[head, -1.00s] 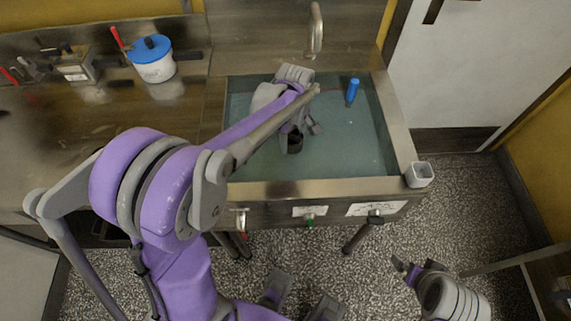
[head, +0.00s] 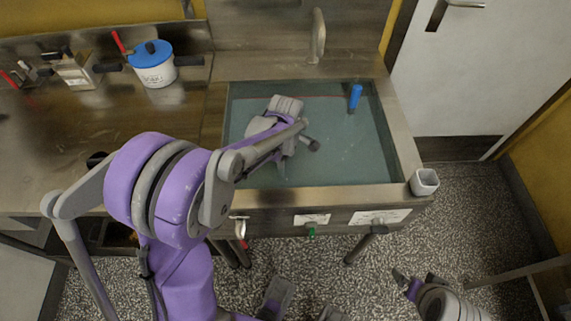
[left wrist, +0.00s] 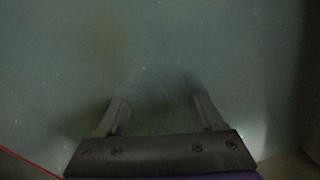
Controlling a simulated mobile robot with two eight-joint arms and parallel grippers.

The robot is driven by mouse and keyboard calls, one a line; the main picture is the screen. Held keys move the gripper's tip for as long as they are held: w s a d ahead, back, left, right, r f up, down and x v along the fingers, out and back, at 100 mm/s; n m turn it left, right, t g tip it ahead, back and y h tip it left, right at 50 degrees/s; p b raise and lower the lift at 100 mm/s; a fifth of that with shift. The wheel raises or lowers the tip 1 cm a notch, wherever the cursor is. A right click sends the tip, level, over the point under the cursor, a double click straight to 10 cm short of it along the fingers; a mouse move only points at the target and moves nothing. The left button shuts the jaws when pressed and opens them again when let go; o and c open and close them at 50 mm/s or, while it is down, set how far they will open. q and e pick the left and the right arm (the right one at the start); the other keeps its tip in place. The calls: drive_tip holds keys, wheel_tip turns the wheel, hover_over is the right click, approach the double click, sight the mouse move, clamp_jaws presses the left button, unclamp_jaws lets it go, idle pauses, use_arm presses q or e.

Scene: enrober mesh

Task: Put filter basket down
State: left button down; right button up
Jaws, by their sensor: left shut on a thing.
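My left gripper (left wrist: 162,115) reaches down into the sink (head: 403,140), which holds murky blue-green water. In the head view my own wrist and forearm cover most of the left hand, over the left-middle of the sink. In the left wrist view its two fingers stand apart, dim and blurred, with only a faint shape between them. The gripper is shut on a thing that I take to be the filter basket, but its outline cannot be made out. My right gripper (head: 402,281) hangs over the floor at the lower right, far from the sink; its jaw opening is too small to judge.
A blue object (head: 355,97) stands at the sink's back right. A small white cup (head: 425,182) is at the front right corner. The tap (head: 317,35) rises behind. A white pot with a blue lid (head: 153,66) stands on the counter at left. The sink's right half is mostly clear.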

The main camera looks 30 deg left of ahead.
use_arm(q)
drive_tip(key=shift+f, duration=0.6)
drive_tip(key=shift+f, duration=0.15)
drive_tip(key=shift+c, duration=0.2)
unclamp_jaws()
drive_tip(key=shift+r, duration=0.25)
wheel_tip(320, 180, up, 12)
drive_tip(key=shift+p, duration=0.75)
